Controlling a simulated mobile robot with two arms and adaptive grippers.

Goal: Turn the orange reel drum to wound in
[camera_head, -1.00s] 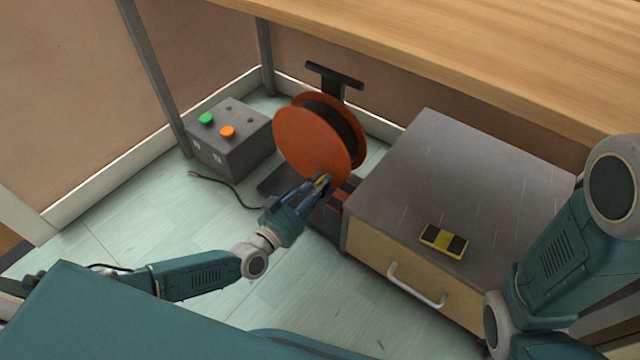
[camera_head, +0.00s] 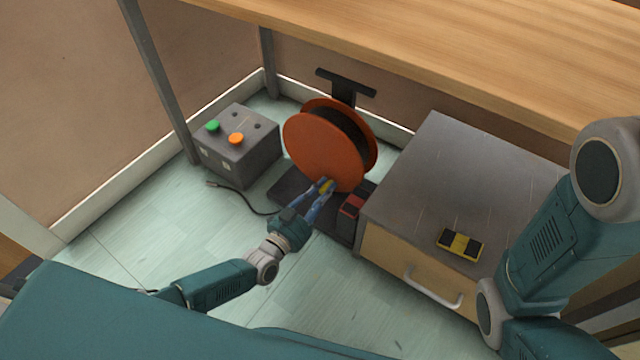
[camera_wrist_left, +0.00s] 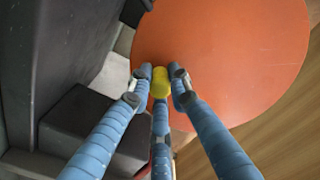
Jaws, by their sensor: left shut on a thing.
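The orange reel drum (camera_head: 318,140) stands upright on a dark base (camera_head: 288,187) under the wooden table, with dark cable wound between its two orange discs. A small yellow handle sits low on its near face; it shows clearly in the left wrist view (camera_wrist_left: 160,82). My left gripper (camera_head: 324,186) is shut on this yellow handle, its blue fingers around it in front of the disc. The left wrist view also shows the fingers (camera_wrist_left: 158,84) on both sides of the handle and the orange disc (camera_wrist_left: 225,50) behind. My right gripper is not in view.
A grey box (camera_head: 240,150) with a green and an orange button stands left of the drum. A grey-topped drawer cabinet (camera_head: 430,170) stands close on the right, with a black and yellow block (camera_head: 460,244) on top. The wooden tabletop (camera_head: 450,50) overhangs behind. The floor at front left is clear.

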